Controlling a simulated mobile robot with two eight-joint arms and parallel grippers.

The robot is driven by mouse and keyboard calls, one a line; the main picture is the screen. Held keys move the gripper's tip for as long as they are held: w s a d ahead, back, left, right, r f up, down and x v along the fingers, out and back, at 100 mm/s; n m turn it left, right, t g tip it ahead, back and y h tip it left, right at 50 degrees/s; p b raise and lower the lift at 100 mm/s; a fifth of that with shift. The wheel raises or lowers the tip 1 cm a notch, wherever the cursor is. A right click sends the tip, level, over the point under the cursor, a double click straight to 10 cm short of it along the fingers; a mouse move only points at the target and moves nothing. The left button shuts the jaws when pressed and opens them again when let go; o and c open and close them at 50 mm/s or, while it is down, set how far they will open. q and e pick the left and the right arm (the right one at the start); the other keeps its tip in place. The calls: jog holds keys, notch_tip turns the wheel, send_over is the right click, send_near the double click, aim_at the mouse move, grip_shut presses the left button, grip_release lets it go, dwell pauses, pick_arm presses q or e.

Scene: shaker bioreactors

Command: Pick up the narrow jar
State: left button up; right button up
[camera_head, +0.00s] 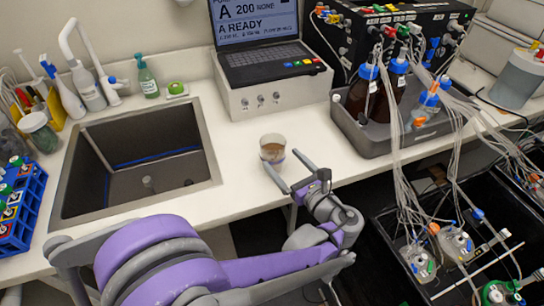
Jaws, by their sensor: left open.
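A small clear jar (272,150) with a brownish band of contents stands upright on the white counter, between the sink and the black tray. It looks like the narrow jar. My left gripper (283,158) is open, its two grey fingers pointing up the picture towards the jar. The left fingertip overlaps the jar's lower edge in the picture, and the right one lies just to its right. I cannot tell whether they touch it. Nothing is held between the fingers. My right gripper is not in view.
A sink (140,165) lies left of the jar. A laptop (262,45) on a white box (270,98) stands behind it. A dark tray (375,140) with brown bottles and tubing stands to the right. A wider jar (38,130) stands far left. Counter around the narrow jar is clear.

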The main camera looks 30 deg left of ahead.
aim_at(267, 146)
pick_arm(q)
jog(key=x, duration=0.3)
jog(key=f+x, duration=0.1)
jog(key=x, duration=0.2)
jog(key=shift+a+f, duration=0.1)
jog(key=c, duration=1.2)
